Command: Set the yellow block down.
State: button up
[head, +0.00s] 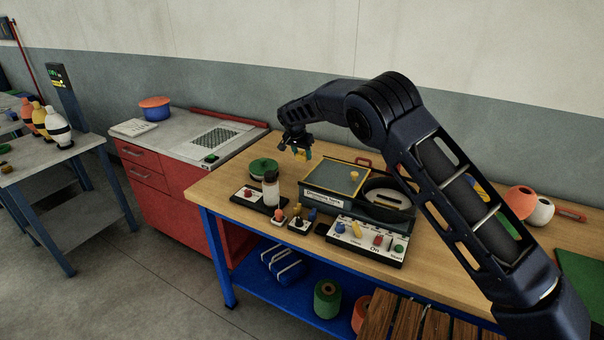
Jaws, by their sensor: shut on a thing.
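My gripper (296,150) hangs at the end of my dark arm, above the back left part of the wooden bench. It is shut on a small yellow block (303,154), partly hidden by the fingers. The block appears to be in the air, behind and above a green round item (263,168) and left of a box with a yellow-framed grey lid (336,176). I cannot tell its exact height above the bench.
A red cabinet with a grey top (165,146) adjoins on the left. Wooden slats (405,325) stand at the front.

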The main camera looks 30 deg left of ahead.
jog(key=shift+f, duration=4.6)
jog(key=shift+f, duration=0.15)
jog(key=o, duration=1)
jog(key=v, duration=1.2)
